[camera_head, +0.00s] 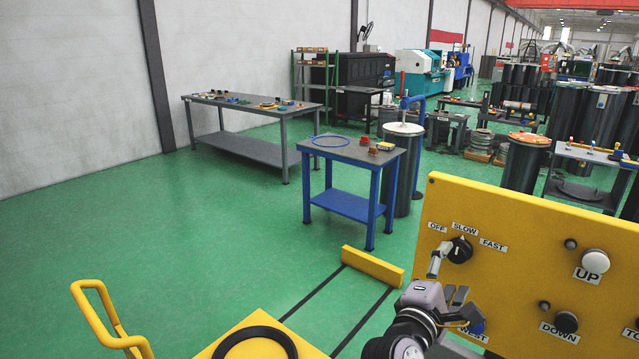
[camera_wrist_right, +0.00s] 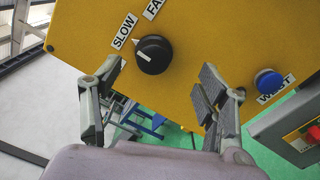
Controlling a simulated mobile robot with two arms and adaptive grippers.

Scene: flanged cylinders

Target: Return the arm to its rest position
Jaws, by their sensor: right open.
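My right arm reaches to the yellow control panel (camera_head: 520,230) at the lower right of the head view. My right gripper (camera_head: 449,278) is open in front of the panel. It also shows in the right wrist view (camera_wrist_right: 158,80), with its two fingers wide apart and nothing between them. The black selector knob (camera_head: 460,249) is just beyond the fingers. In the wrist view the knob (camera_wrist_right: 154,54) sits above the gap, clear of both fingers, its white mark towards SLOW. My left gripper is in neither view.
The panel also carries an UP button (camera_head: 596,261), a DOWN button (camera_head: 566,322) and a blue button (camera_wrist_right: 268,80). A yellow handle (camera_head: 95,315) and a black ring (camera_head: 255,343) are at lower left. A blue table (camera_head: 350,152) stands behind. Green floor (camera_head: 180,240) is clear at left.

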